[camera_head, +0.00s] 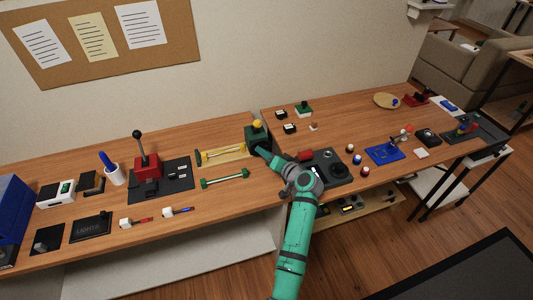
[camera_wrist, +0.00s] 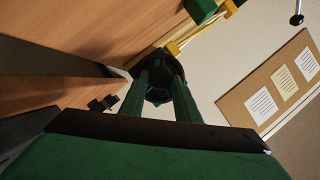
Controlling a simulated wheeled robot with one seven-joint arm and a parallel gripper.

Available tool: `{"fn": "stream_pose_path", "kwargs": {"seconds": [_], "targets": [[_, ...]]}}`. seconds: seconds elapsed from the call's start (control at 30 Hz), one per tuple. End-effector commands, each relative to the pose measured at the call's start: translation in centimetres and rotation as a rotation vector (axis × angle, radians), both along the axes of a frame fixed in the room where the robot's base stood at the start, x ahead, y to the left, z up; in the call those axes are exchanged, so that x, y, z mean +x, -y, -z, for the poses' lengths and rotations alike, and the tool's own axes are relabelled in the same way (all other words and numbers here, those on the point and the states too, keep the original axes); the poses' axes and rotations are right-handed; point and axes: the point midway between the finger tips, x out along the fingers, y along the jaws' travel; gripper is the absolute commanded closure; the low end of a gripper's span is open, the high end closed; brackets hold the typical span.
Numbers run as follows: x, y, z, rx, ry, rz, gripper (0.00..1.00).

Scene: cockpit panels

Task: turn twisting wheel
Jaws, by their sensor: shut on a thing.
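In the wrist view a dark round wheel (camera_wrist: 168,62) lies straight ahead of my gripper (camera_wrist: 159,88). The two green fingers reach to it from both sides and are shut on its dark middle part. Part of the wheel is hidden by the fingers. In the head view my gripper (camera_head: 262,150) is at the front of a dark green box (camera_head: 254,136) with a yellow knob (camera_head: 257,124) on top. The wheel cannot be made out there, as my gripper covers that spot.
A yellow-framed bar (camera_head: 222,153) and a green bar (camera_head: 224,179) lie left of the green box. A black panel with a red part (camera_head: 328,168) stands close to the right of my arm. A red lever box (camera_head: 147,166) is farther left.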

Motion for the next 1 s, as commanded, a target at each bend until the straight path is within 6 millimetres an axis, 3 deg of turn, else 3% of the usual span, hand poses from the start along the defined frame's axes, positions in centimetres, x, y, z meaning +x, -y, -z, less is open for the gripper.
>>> {"fn": "stream_pose_path", "kwargs": {"seconds": [0.5, 1.0], "targets": [[0.29, 0.55, -0.19, 0.355, -0.104, 0.005, 0.93], [0.26, 0.71, 0.00, 0.439, -0.133, 0.006, 0.93]]}}
